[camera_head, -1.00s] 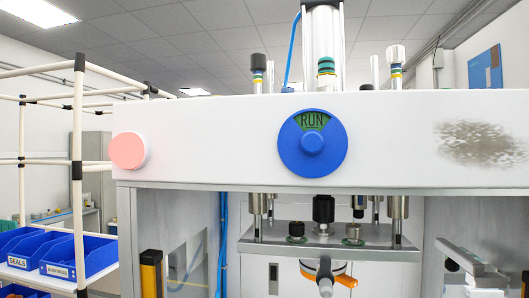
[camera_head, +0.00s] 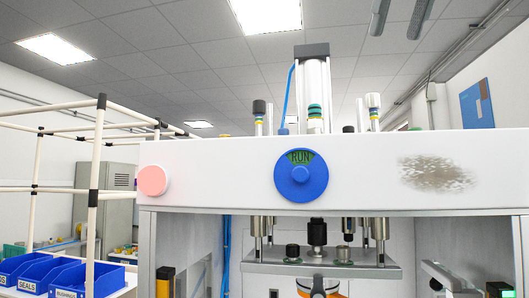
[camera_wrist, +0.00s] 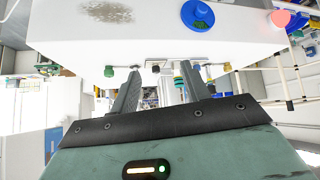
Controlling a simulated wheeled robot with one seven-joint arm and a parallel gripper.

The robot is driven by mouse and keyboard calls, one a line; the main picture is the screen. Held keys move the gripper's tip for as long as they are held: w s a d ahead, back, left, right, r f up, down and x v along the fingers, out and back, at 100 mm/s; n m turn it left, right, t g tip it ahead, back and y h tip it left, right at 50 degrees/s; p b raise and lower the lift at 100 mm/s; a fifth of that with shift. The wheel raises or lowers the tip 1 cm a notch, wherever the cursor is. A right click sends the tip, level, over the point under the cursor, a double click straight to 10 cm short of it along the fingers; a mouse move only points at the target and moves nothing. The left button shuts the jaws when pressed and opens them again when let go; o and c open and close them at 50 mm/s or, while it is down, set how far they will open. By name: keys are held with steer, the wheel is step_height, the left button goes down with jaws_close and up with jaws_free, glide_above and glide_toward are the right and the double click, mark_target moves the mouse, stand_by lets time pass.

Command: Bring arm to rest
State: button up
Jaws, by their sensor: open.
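My gripper (camera_wrist: 160,72) shows in the wrist view with its two dark fingers apart and nothing between them. It points at the press, which appears upside down there, with the white front panel (camera_wrist: 150,30) beyond the fingertips. In the head view I cannot make out the gripper. The press (camera_head: 232,165) stands ahead, with a blue dial (camera_head: 301,175) reading RUN and a pale pink button (camera_head: 154,180) on its panel.
Below the panel hangs a metal plate (camera_head: 270,269) with posts. An orange and white part (camera_head: 318,288) beneath it is cut off. A pipe rack (camera_head: 97,180) with blue bins (camera_head: 78,281) stands left. A worn patch (camera_head: 435,174) marks the panel's right.

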steer(key=w+a+f+n+g+b, duration=0.1)
steer(key=a+f+n+b, duration=0.2)
steer(key=f, duration=1)
steer(key=w+a+f+g+b, duration=0.25)
steer(key=a+f, duration=0.25)
steer(key=f, duration=0.7)
steer(key=w+a+f+n+g+b, duration=0.15)
steer(key=a+f+b, duration=0.25)
steer(key=f, duration=0.9)
steer(key=s+d+f+g+b, duration=0.1)
steer(key=s+f, duration=0.4)
steer(key=f, duration=0.8)
steer(key=s+d+f+n+g+b, duration=0.1)
steer(key=s+d+f+b, duration=0.3)
steer(key=f, duration=0.9)
steer(key=s+d+f+g+b, duration=0.1)
steer(key=s+d+f+b, duration=0.1)
steer(key=s+f, duration=0.6)
step_height(320, 180, down, 5)
steer(key=shift+d+r+g+b, duration=0.1)
steer(key=shift+d+g+b, duration=0.2)
steer(key=shift+b, duration=0.2)
steer(key=shift+o, duration=0.2)
steer(key=shift+w, duration=0.1)
